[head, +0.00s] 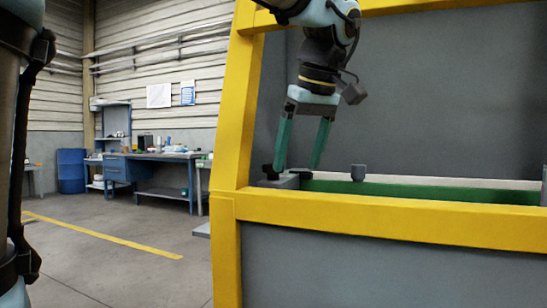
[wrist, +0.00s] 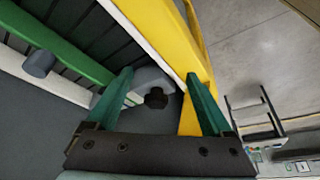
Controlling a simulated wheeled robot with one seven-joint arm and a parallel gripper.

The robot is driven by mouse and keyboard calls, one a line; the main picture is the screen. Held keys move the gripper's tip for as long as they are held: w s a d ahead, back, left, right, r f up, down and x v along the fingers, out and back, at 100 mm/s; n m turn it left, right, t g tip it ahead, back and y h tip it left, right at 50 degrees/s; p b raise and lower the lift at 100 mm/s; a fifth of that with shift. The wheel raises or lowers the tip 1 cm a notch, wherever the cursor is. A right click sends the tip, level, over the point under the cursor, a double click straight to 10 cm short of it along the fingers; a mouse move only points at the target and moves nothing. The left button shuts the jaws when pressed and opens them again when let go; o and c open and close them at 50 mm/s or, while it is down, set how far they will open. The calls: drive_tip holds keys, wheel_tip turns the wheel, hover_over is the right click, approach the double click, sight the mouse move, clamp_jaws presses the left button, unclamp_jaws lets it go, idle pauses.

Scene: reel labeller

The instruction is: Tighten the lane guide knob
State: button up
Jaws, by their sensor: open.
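A dark lobed knob (wrist: 156,97) shows in the wrist view, between my two fingers in the picture and on a grey block at the end of the lane. I cannot tell how far it is beyond the fingertips. My gripper (wrist: 159,74) is open and holds nothing. In the head view my gripper (head: 297,168) points down inside the yellow frame, its green fingers spread just above the grey block (head: 287,182). Dark parts show close to the fingertips there, and I cannot tell which is the knob. A green lane guide rail (head: 420,192) runs right from the block.
A yellow machine frame (head: 380,218) stands close in front of and left of my gripper. A blue workbench (head: 150,165) stands far left across open floor.

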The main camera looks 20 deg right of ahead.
sight(268, 169)
drive_tip(key=w, duration=0.5)
drive_tip(key=w+a, duration=0.1)
drive_tip(key=w, duration=0.2)
drive_tip(key=shift+p, duration=0.3)
drive_tip(key=shift+w+f, duration=0.15)
drive_tip(key=shift+w, duration=0.2)
drive_tip(key=shift+w+a+f, duration=0.1)
drive_tip(key=shift+f, duration=0.3)
clamp_jaws()
